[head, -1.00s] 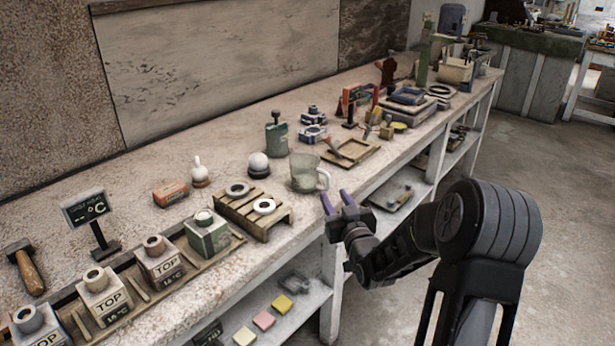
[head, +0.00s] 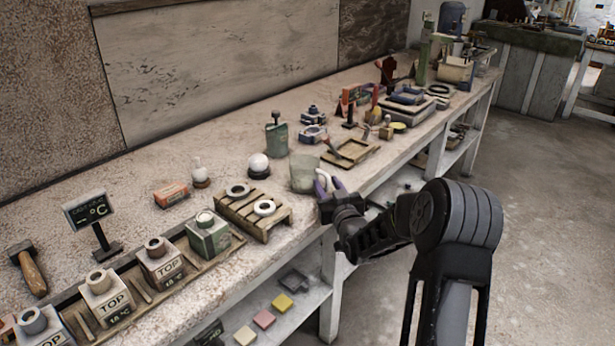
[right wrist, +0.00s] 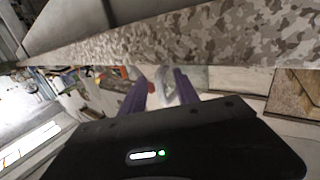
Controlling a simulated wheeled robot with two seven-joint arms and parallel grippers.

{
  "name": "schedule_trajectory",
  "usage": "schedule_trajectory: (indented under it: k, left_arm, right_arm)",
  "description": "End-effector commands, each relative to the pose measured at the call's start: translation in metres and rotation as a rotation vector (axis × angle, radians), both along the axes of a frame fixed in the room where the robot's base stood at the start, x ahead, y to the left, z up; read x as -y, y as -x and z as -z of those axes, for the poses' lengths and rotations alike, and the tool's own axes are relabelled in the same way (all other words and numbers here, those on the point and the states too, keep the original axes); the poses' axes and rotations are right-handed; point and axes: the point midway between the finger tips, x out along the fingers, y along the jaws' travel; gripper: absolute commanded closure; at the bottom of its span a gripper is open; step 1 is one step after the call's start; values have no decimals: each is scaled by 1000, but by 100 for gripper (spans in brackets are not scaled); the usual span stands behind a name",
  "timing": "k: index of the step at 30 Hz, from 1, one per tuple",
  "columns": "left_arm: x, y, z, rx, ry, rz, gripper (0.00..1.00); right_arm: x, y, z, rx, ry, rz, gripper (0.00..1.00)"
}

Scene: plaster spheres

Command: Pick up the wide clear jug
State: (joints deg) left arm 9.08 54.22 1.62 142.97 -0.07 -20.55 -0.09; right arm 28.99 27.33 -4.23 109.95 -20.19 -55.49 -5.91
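The wide clear jug (head: 302,172) stands upright near the front edge of the bench in the head view, its handle on the right side. My right gripper (head: 324,184) is at the handle, coming from the front right, and partly hides it. In the right wrist view its two purple fingers (right wrist: 160,88) are apart. A pale, see-through curved piece, apparently the jug's handle, shows between them. I cannot tell whether either finger touches it. My left gripper is not in view.
A wooden pallet with white rings (head: 245,223) stands left of the jug. A white sphere on a dark base (head: 258,163) and a green canister (head: 277,138) are behind it. A wooden tray (head: 352,153) lies to its right. Open floor lies in front of the bench.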

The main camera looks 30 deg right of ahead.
Motion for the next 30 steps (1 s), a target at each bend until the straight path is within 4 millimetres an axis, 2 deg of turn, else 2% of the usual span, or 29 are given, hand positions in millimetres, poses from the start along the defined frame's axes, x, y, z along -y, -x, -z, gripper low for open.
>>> schedule_trajectory:
  k: [15, 29, 30]
  left_arm:
    - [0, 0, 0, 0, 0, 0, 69]
    - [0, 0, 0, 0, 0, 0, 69]
    - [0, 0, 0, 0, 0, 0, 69]
  right_arm:
    - [0, 1, 0, 0, 0, 0, 63]
    - [0, 1, 0, 0, 0, 0, 100]
    - [0, 1, 0, 0, 0, 0, 100]
